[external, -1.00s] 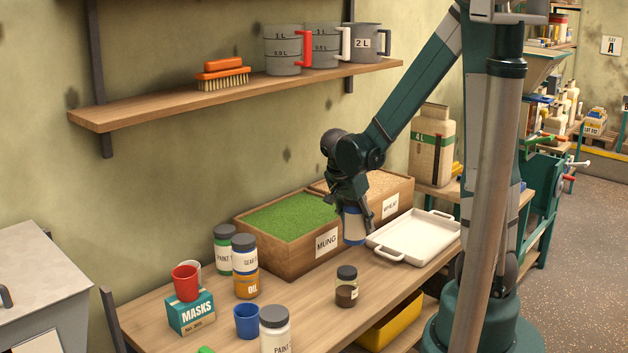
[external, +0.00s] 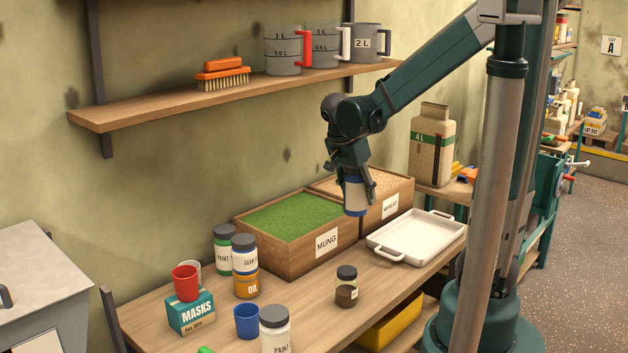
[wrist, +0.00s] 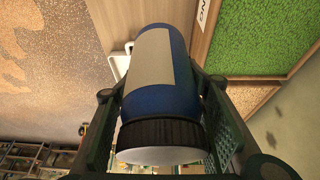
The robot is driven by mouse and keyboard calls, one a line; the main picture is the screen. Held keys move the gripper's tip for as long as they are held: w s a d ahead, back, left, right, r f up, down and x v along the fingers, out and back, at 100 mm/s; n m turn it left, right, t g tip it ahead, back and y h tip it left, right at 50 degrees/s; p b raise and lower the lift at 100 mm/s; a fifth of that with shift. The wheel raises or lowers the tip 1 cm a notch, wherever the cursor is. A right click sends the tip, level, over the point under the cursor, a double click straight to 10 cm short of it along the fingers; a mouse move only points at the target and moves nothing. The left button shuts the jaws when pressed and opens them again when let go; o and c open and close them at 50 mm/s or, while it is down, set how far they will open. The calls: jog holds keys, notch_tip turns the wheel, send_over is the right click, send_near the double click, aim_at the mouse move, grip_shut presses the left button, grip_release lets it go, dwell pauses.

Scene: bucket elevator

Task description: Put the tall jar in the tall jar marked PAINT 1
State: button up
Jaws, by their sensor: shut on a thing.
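My gripper (external: 356,182) is shut on a blue jar (external: 354,200) with a white label and holds it in the air in front of the seed boxes. In the wrist view the blue jar (wrist: 166,75) lies between the two fingers, its dark ribbed lid towards the camera; its label text is not visible. A green jar marked PAINT (external: 223,258) stands at the back left. A white jar also marked PAINT (external: 275,335) stands at the front. Their numbers are not readable.
A small dark-lidded jar (external: 346,290) and white tray (external: 415,240) are nearer. A shelf (external: 230,92) hangs above.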

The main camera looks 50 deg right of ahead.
jog(key=shift+r, duration=0.85)
jog(key=shift+w+a+r, duration=0.15)
jog(key=shift+r, duration=0.15)
jog(key=w+a+r+n+t+p, duration=0.1)
jog(key=w+a+n+p, duration=0.2)
jog(key=w+a, duration=0.65)
jog(key=w+a+n+t+p, duration=0.1)
jog(key=w+a+n+p, duration=0.2)
jog(key=w+a, duration=0.7)
jog(key=w+a+f+n+t+y+p, duration=0.1)
jog(key=a+n+p, duration=0.3)
jog(key=a, duration=2)
jog(key=shift+t, duration=0.3)
jog(key=shift+w+a+f, duration=0.1)
jog(key=shift+f, duration=2.55)
jog(key=p, duration=0.1)
send_over(220, 231)
